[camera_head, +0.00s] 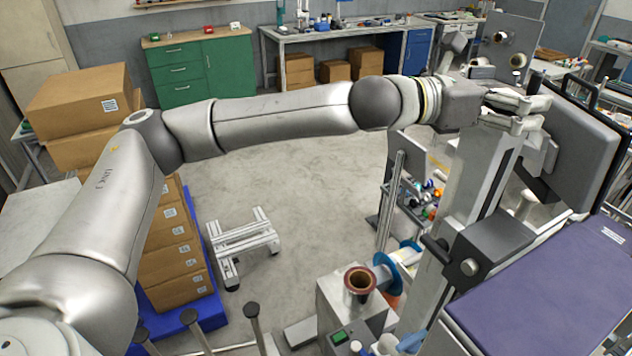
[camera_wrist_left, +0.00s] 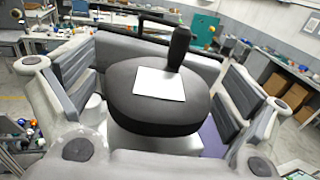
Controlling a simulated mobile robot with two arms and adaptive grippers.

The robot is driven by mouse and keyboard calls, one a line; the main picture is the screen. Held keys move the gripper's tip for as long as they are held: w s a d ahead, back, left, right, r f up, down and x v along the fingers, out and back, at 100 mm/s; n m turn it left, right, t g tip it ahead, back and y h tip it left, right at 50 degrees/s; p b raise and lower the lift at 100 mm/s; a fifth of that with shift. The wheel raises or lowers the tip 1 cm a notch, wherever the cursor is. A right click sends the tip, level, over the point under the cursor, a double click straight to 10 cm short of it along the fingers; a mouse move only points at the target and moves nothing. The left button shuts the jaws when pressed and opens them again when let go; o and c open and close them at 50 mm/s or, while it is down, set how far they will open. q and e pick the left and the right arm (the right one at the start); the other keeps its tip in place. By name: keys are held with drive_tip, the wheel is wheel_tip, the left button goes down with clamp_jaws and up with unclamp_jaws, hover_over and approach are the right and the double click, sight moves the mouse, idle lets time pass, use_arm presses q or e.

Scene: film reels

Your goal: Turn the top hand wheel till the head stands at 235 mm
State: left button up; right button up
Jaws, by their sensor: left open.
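The top hand wheel (camera_wrist_left: 155,112) shows in the left wrist view as a dark rounded disc with a white label and an upright dark crank knob (camera_wrist_left: 180,47). My left gripper (camera_head: 532,108) is at the top of the light column (camera_head: 474,180) in the head view. In the left wrist view its padded fingers (camera_wrist_left: 155,85) stand open, one on each side of the wheel; contact cannot be told. In the head view the gripper largely hides the wheel. A dark head block (camera_head: 490,240) sits lower on the column. No height reading is legible. My right gripper is not in view.
A grey panel (camera_head: 582,135) with a black frame stands close right of the gripper, above a purple-blue surface (camera_head: 550,295). Below are a brown-rimmed spool (camera_head: 360,282) and a blue-flanged reel (camera_head: 385,268). Cardboard boxes (camera_head: 80,100) stand left; the floor between is partly clear.

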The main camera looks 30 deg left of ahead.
use_arm(q)
drive_tip(key=shift+d+n+t+y, duration=0.1)
drive_tip(key=shift+n+t+y, duration=0.6)
drive_tip(key=shift+t+y, duration=0.1)
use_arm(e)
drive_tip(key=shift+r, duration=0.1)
